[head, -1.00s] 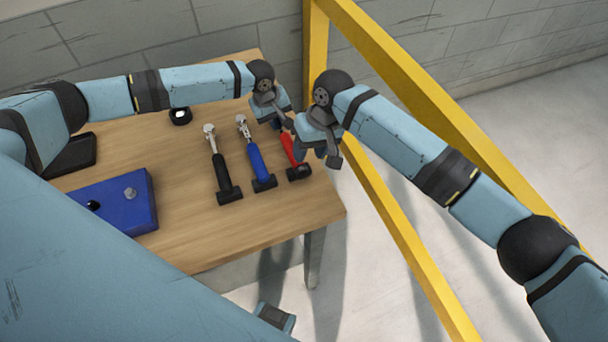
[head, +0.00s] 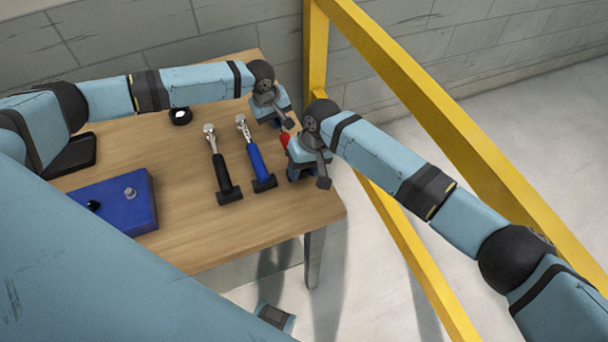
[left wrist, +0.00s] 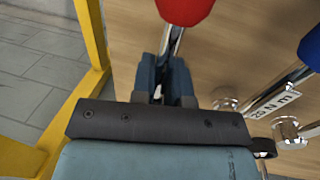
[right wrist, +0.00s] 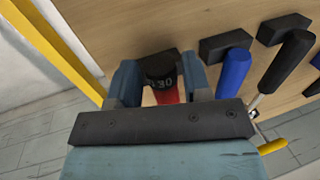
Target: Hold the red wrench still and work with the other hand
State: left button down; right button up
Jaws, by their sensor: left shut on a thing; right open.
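The red wrench (head: 285,139) lies at the table's right side, mostly hidden in the head view by my grippers. My left gripper (head: 278,122) is shut on its metal shaft; the left wrist view shows the fingers (left wrist: 166,82) around the shaft, just beyond the red handle (left wrist: 185,10). My right gripper (head: 303,172) is low at the wrench's near end.
A blue wrench (head: 258,165) and a black wrench (head: 222,170) lie parallel to the left, close by. A yellow rail (head: 400,235) runs along the right. The wooden table's (head: 240,225) front is clear.

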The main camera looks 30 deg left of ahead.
jog(key=c, duration=0.6)
jog(key=shift+s+a+t+h, duration=0.1)
jog(key=shift+s+t+h, duration=0.05)
jog(key=shift+t+h, duration=0.7)
jog(key=shift+t, duration=0.25)
jog(key=shift+s+a+t+h, duration=0.1)
jog(key=shift+a+t+h, duration=0.05)
jog(key=shift+t+h, duration=0.65)
jog(key=shift+s+t+h, duration=0.15)
jog(key=shift+t+h, duration=0.7)
jog(key=shift+t, duration=0.15)
jog(key=shift+a, duration=0.1)
